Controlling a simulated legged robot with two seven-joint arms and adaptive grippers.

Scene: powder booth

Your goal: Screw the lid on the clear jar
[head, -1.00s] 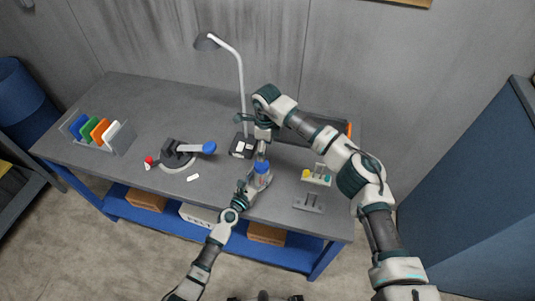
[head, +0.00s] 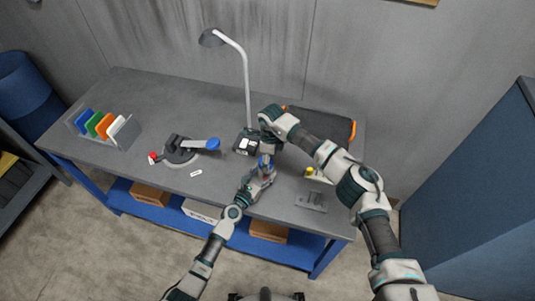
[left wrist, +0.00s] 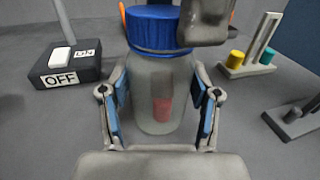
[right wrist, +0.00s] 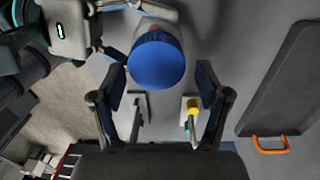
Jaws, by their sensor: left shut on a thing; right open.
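The clear jar (left wrist: 160,95) stands upright with a red thing inside, seen through its wall. The blue lid (left wrist: 158,30) sits on top of the jar's mouth; I cannot tell how tight it is. My left gripper (left wrist: 160,110) is shut on the jar's body, one finger on each side. My right gripper (right wrist: 160,88) is open above the jar, pointing down. In the right wrist view the lid (right wrist: 156,60) lies between and a little beyond its fingertips. In the head view the jar and lid (head: 265,162) are partly hidden by both grippers.
A black switch box (left wrist: 66,64) with an OFF label stands left of the jar beside the lamp (head: 245,80). A dark tray with an orange handle (right wrist: 270,145) lies behind. A file rack (head: 105,130) is far left.

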